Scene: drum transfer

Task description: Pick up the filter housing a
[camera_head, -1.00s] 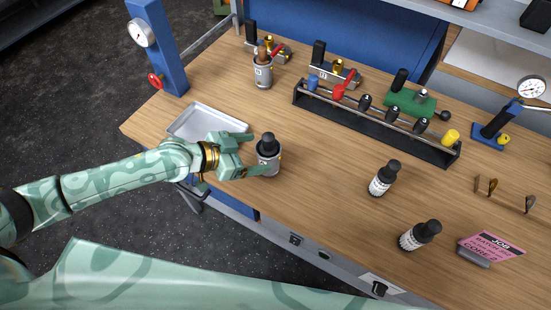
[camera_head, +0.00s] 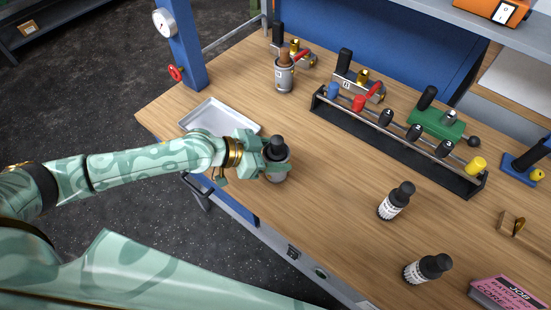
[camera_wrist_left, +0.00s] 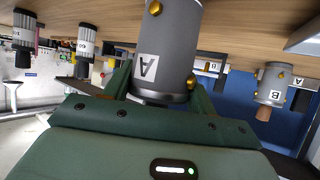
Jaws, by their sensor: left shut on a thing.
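Filter housing a (camera_head: 277,173) is a grey cylinder with a black top, upright at the bench's front left, beside the metal tray. In the left wrist view the housing (camera_wrist_left: 168,35) fills the upper middle, upside down, with an "A" label and brass fittings. My left gripper (camera_head: 273,164) is shut on it, one finger on each side. I cannot tell whether its base touches the bench. My right gripper is not in view.
A shallow metal tray (camera_head: 208,112) lies just left of the housing. A similar grey container (camera_head: 285,79), labelled "B" in the left wrist view (camera_wrist_left: 271,85), stands behind.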

